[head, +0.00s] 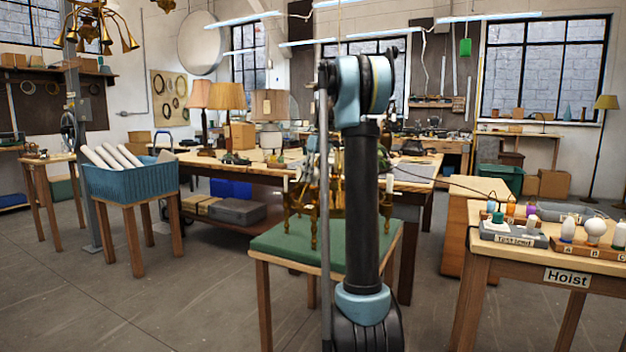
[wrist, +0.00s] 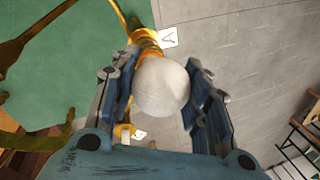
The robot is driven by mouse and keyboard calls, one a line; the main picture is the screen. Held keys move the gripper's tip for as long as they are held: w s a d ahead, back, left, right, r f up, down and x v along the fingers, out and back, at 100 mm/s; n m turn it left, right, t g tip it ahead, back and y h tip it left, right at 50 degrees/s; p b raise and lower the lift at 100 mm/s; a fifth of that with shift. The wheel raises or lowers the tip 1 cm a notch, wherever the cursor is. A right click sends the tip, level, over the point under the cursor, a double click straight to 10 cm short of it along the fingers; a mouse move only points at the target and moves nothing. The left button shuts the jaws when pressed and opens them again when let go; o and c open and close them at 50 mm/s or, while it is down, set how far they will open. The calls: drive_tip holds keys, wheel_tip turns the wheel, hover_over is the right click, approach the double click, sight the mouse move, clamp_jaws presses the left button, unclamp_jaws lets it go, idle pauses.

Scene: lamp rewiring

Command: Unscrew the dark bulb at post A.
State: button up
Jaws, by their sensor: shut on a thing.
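In the wrist view, a round greyish-white bulb (wrist: 161,88) sits between the two fingers of my gripper (wrist: 165,85). The fingers are shut on its sides. The bulb is still against the brass socket of a post (wrist: 147,42), beside a tag lettered A (wrist: 168,38). In the head view, the brass fixture (head: 300,196) stands on a green-topped table (head: 285,247), largely hidden behind my arm. My gripper and the bulb cannot be made out in that view.
A bench marked Hoist (head: 567,278) at right carries a tester box (head: 512,233) and a rack of bulbs (head: 593,249). A blue bin of white tubes (head: 125,181) stands at left. The floor at front left is clear.

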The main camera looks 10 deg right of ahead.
drive_tip(key=n, duration=0.3)
drive_tip(key=shift+a+n+g, duration=0.15)
drive_tip(key=shift+n+g, duration=0.15)
drive_tip(key=n+h, duration=0.1)
drive_tip(key=n, duration=0.3)
drive_tip(key=o, duration=1.1)
drive_tip(key=shift+c, duration=0.2)
